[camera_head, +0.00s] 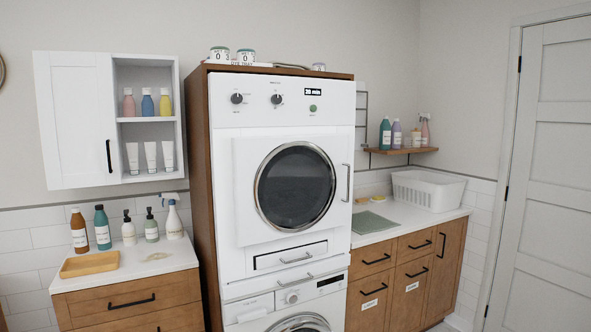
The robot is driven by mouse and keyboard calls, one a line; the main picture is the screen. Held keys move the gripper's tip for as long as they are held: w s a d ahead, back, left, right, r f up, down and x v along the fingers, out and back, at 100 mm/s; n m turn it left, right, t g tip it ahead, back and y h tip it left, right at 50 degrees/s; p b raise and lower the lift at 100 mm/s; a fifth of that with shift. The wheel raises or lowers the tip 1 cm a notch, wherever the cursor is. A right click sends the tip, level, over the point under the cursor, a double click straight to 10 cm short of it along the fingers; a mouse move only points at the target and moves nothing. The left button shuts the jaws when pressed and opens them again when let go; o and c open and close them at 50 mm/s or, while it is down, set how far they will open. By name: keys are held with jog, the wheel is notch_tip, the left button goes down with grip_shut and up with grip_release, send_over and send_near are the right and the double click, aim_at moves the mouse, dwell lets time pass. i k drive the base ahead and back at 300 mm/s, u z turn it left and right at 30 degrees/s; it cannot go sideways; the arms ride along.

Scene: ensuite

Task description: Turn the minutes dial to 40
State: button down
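A white front-loading machine (224,190) stands in a tall wooden housing in the middle of the head view. Its top panel carries a left dark dial (236,98) and a right dark dial (276,99). Their labels are too small to read, so I cannot tell which is the minutes dial. A small black display (314,92) to the right shows a number followed by "min"; the digits are too small to be sure of. A green round button (313,108) sits below the display. My gripper is not in view.
A second machine (246,308) sits below. A left counter (115,272) holds bottles and a wooden tray (90,264). A right counter (374,238) holds a white basket (428,190). A wall cabinet (74,120) hangs left; a closed door (545,180) is at right.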

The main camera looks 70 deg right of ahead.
aim_at(276, 98)
jog(key=u, duration=0.25)
jog(key=k, duration=0.7)
jog(key=z, duration=2.15)
jog(key=i, duration=1)
jog(key=z, duration=0.05)
jog(key=k, duration=0.15)
jog(key=z, duration=0.15)
